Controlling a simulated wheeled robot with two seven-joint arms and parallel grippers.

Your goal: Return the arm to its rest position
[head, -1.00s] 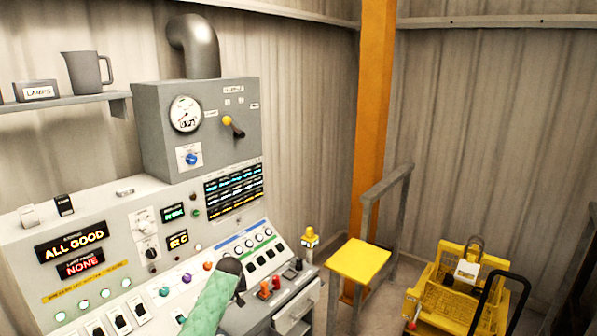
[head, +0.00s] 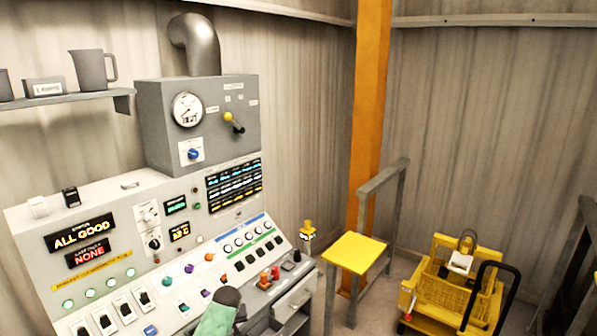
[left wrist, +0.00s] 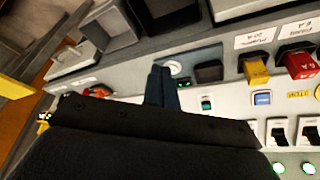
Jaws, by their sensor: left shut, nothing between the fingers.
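My left gripper (left wrist: 160,88) shows in the left wrist view, its dark fingers together with nothing between them. It is over the control panel, with a yellow fuse block (left wrist: 255,70) and a red fuse block (left wrist: 298,64) to its right. I cannot tell its exact height above the panel. In the head view a green padded part of my arm (head: 214,320) with a dark end is at the bottom edge, in front of the panel's lower switches. The gripper fingers cannot be made out there. My right gripper is not in view.
The sloped control panel (head: 110,292) carries switches, knobs and an "ALL GOOD" display (head: 80,238). A grey box (head: 165,115) with a gauge and lever stands above it. A yellow-topped stand (head: 355,252), a railing and a yellow cart (head: 440,295) are to the right.

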